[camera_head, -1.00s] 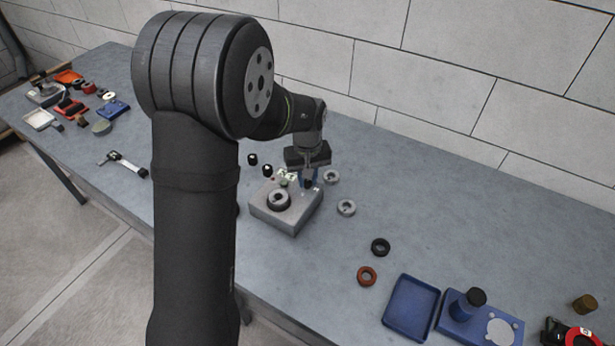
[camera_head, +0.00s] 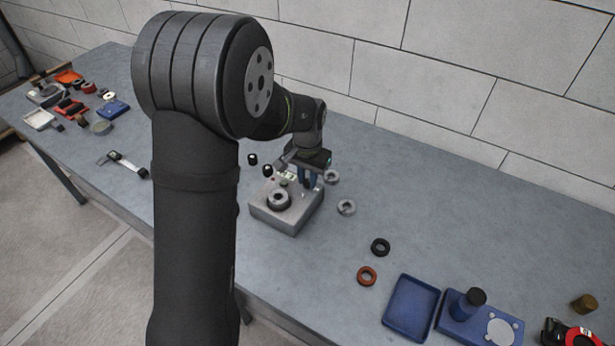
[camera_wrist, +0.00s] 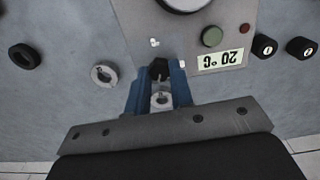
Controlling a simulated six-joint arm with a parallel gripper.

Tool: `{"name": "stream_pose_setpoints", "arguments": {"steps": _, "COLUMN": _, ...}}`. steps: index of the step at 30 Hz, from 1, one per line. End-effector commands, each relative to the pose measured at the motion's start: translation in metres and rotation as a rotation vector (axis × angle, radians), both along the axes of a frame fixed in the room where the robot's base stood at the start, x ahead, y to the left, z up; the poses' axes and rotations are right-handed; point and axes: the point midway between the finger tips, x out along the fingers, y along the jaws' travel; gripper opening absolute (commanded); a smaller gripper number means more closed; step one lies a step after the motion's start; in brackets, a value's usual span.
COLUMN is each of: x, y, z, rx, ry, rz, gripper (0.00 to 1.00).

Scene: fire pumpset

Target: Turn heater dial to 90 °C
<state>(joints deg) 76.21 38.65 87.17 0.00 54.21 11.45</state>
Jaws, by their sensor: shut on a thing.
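The heater is a grey box (camera_head: 283,222) on the bench, with a ring-shaped part (camera_head: 278,198) on top. Its black dial (camera_wrist: 158,67) sits near the box edge in the wrist view. My gripper (camera_wrist: 160,76) has its blue fingers on both sides of the dial and is shut on it. In the head view my gripper (camera_head: 307,183) points down at the box's back right corner, and the dial is mostly hidden there. The display (camera_wrist: 220,61) is upside down in the wrist view and appears to read 20 °C. A green button (camera_wrist: 212,37) and a small red light (camera_wrist: 244,28) are near it.
Two grey rings (camera_head: 346,207) (camera_head: 331,177) lie right of the box. Two black knobs (camera_head: 253,159) (camera_head: 267,170) stand behind it. A black ring (camera_head: 380,247), a reddish ring (camera_head: 366,276) and a blue tray (camera_head: 411,307) lie further right. Bench behind these is clear.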

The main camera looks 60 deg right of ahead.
Motion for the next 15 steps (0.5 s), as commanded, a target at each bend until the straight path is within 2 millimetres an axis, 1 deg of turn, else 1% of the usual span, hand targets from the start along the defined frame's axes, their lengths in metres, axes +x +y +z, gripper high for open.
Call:
{"name": "stream_pose_setpoints", "arguments": {"steps": 6, "x": 0.0002, "y": -0.0007, "z": 0.0009, "rx": -0.002, "ry": -0.001, "rz": -0.036, "gripper": 0.0}}
{"name": "stream_pose_setpoints", "arguments": {"steps": 15, "x": 0.0002, "y": -0.0008, "z": 0.001, "rx": -0.003, "ry": -0.001, "rz": -0.041, "gripper": 0.0}}
